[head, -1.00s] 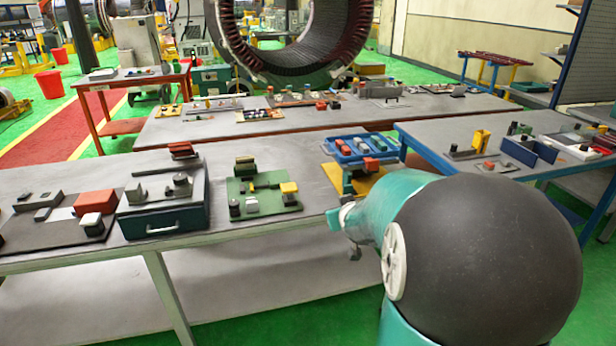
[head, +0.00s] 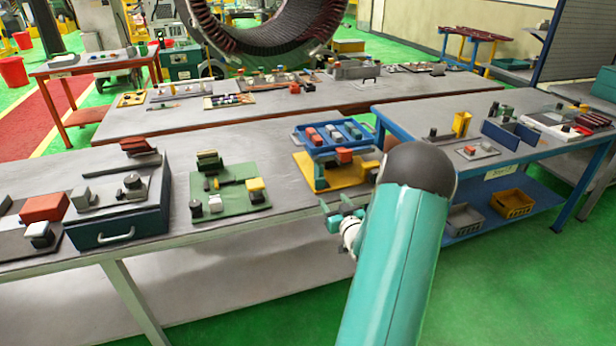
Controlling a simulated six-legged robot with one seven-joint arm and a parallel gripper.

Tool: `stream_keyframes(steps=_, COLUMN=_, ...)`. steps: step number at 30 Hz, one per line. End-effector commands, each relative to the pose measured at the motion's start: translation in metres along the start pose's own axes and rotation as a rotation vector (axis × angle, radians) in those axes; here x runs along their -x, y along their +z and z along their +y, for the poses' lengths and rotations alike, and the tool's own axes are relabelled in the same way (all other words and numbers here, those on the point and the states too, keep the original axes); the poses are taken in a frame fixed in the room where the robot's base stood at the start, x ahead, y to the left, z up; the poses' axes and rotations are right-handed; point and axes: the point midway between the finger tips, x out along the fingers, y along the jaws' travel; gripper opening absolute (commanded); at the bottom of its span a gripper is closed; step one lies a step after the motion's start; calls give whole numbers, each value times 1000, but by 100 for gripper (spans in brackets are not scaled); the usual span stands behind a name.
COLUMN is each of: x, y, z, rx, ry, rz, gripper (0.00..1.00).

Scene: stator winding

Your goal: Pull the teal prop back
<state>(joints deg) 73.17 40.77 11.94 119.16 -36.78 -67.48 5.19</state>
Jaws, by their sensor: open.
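A yellow base (head: 348,190) stands near the right end of the front table, with a blue tray (head: 303,140) above and behind it. A small upright blue-teal piece (head: 319,172) stands at the base's left side, under the tray's front; it looks like the teal prop, but it is small and I cannot be sure. My gripper (head: 335,208) is open and empty, just in front of the table edge. It is below the yellow base in the picture and apart from the upright piece. My arm hides the base's right end.
A green board (head: 230,203) with small blocks and a dark drawer box (head: 120,225) lie to the left. A blue-framed table (head: 440,145) stands close on the right. Green floor (head: 500,290) is open in front.

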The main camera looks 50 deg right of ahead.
Motion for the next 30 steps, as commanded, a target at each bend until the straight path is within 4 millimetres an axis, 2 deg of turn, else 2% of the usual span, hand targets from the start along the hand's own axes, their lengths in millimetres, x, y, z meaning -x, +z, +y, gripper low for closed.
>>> stream_keyframes(steps=4, x=6, y=5, z=10, rx=-12, ry=10, rz=23, gripper=55)
stream_keyframes(steps=8, x=0, y=4, z=12, rx=-12, ry=14, rz=24, gripper=55)
stream_keyframes(steps=11, x=-14, y=4, z=13, rx=-12, ry=17, rz=23, gripper=55)
stream_keyframes(steps=24, x=-101, y=2, z=14, rx=-12, ry=14, rz=23, gripper=55)
stream_keyframes(steps=30, x=-124, y=2, z=14, rx=-11, ry=14, rz=22, gripper=55)
